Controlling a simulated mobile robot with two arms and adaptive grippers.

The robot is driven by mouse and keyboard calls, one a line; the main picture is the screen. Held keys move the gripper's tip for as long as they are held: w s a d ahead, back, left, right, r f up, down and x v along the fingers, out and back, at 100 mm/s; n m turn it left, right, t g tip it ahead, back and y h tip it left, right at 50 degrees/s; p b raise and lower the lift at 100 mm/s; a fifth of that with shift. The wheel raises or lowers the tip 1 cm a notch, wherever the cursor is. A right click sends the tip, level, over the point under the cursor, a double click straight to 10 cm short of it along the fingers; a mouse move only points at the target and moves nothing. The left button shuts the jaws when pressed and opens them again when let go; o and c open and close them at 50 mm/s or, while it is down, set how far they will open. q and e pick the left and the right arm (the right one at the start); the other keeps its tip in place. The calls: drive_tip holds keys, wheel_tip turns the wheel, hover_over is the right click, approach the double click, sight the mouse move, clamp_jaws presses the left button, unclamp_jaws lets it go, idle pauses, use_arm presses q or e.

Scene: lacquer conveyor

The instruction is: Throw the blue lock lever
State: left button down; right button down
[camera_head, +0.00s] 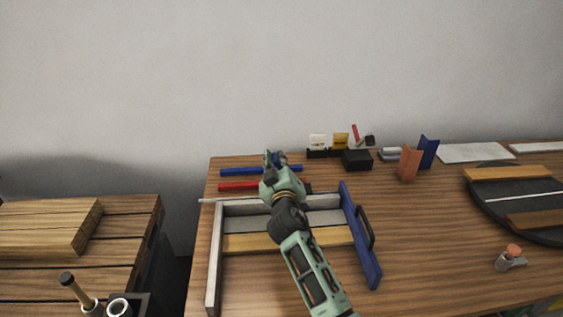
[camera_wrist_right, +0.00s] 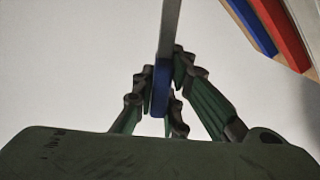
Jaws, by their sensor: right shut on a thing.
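The blue lock lever (camera_wrist_right: 161,92) shows in the right wrist view as a blue grip on a long grey bar that runs up out of the picture. My right gripper (camera_wrist_right: 168,100) is shut on the blue grip, with fingers on both sides of it. In the head view my right gripper (camera_head: 274,157) is over the back left of the wooden table, and it hides the lever there. My left gripper is not in view.
A blue bar (camera_head: 238,171) and a red bar (camera_head: 236,187) lie near the gripper. A frame with a blue side (camera_head: 362,240) and handle lies below my arm. Small blocks and a black box (camera_head: 357,160) stand to the right. A dark turntable (camera_head: 515,200) is far right.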

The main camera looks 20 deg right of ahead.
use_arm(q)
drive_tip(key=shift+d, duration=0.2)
use_arm(e)
drive_tip(key=c, duration=1.8)
unclamp_jaws()
drive_tip(key=shift+w+a, duration=0.1)
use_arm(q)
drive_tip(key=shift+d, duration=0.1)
use_arm(e)
drive_tip(key=shift+o, duration=0.2)
drive_tip(key=shift+s+f, duration=0.1)
drive_tip(key=shift+s, duration=0.1)
drive_tip(key=v, duration=1.1)
drive_tip(key=shift+s, duration=0.35)
drive_tip(key=shift+a, duration=0.1)
